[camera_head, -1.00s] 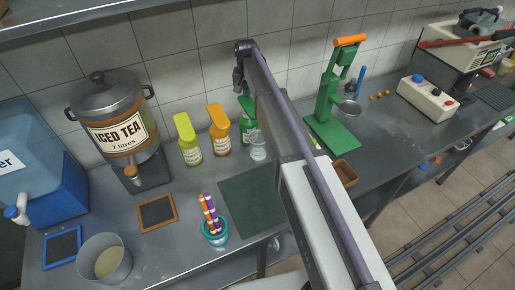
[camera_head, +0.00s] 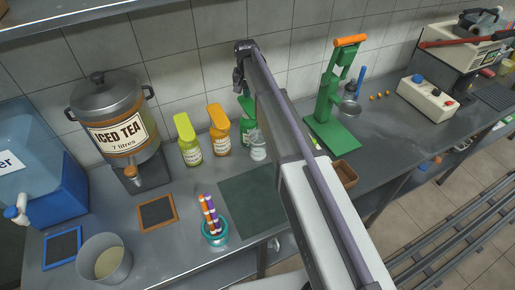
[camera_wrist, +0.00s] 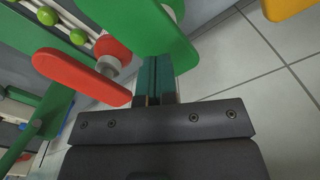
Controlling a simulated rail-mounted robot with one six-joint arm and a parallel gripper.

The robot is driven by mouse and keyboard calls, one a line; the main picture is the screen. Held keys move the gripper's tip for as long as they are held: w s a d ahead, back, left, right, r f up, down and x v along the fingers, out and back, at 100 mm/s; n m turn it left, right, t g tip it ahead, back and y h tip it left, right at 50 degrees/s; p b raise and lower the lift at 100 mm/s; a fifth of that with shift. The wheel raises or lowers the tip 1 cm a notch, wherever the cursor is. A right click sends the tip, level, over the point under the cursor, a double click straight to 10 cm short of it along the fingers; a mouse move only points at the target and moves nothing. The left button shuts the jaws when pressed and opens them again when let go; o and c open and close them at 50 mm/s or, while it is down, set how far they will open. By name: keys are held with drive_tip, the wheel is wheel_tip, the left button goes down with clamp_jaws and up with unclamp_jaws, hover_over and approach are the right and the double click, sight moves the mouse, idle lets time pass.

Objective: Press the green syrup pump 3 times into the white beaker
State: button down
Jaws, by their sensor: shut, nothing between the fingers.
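In the wrist view the green pump head (camera_wrist: 150,28) is large, right at the tips of my gripper (camera_wrist: 155,62). The fingers are together with nothing between them. I cannot tell whether they touch the pump head. The white beaker (camera_head: 258,149), pale and see-through, stands in front of the green bottle, its right side close to my arm.
A yellow-green bottle (camera_head: 190,150) and an orange bottle (camera_head: 220,142) stand to the left. A green press (camera_head: 328,108) with an orange handle stands to the right. A dark mat (camera_head: 245,195) and a cup of striped straws (camera_head: 214,229) lie in front.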

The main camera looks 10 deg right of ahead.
sight(248, 102)
idle(0.4)
drive_tip(key=shift+f+b, duration=2.5)
drive_tip(key=shift+b, duration=0.05)
drive_tip(key=shift+r, duration=0.1)
drive_tip(key=shift+r+p, duration=2.4)
drive_tip(key=shift+p, duration=0.15)
drive_tip(key=shift+f, duration=0.1)
drive_tip(key=shift+f+b, duration=2.4)
drive_tip(key=shift+b, duration=0.15)
wheel_tip(248, 102, up, 5)
drive_tip(key=p, duration=0.5)
drive_tip(key=shift+f, duration=0.15)
